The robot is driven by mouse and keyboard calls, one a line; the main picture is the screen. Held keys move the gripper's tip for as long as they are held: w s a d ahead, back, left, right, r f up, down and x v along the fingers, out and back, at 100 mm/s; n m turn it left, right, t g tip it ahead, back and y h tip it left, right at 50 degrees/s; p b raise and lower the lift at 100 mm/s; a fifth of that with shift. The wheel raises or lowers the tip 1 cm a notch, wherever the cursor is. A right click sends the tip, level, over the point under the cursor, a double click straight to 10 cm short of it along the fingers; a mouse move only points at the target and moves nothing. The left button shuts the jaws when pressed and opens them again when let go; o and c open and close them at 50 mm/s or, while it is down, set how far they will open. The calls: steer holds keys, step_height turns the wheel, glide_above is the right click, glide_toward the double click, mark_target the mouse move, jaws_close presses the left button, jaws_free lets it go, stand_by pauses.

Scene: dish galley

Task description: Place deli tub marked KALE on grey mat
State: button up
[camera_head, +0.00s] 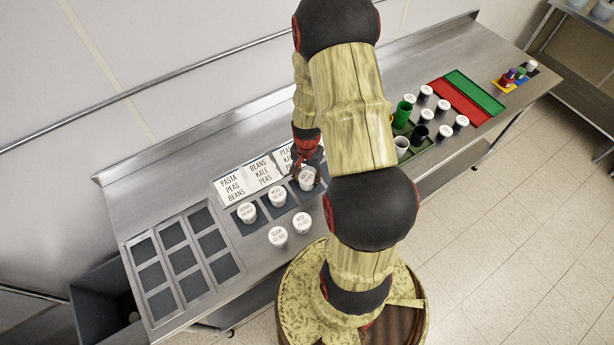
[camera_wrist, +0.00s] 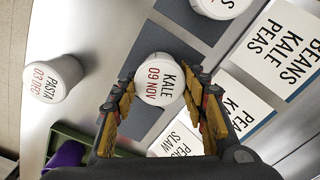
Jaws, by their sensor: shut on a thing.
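The deli tub marked KALE (camera_wrist: 160,82), white with a red 09 NOV, is between my gripper's fingers (camera_wrist: 163,95) in the wrist view. My gripper is shut on its sides. In the head view the held tub (camera_head: 306,181) is at the right end of the row in front of the cards, below my gripper (camera_head: 307,166). A dark grey mat (camera_wrist: 140,118) shows beneath and beside the tub in the wrist view, and another grey mat area (camera_wrist: 168,45) lies above it. I cannot tell whether the tub touches the mat.
Tubs stand close by on the left (camera_head: 247,212) and at the front (camera_head: 277,236). A PASTA tub (camera_wrist: 52,80) shows in the wrist view. Lettered cards (camera_head: 261,171) stand behind the mats. A tray with grey compartments (camera_head: 181,260) lies left. Green and red mats (camera_head: 460,101) lie far right.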

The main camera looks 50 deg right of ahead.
steer(key=shift+f, duration=0.2)
steer(key=o, duration=1.2)
steer(key=shift+c, duration=0.2)
steer(key=shift+o, duration=0.2)
steer(key=shift+r, duration=0.1)
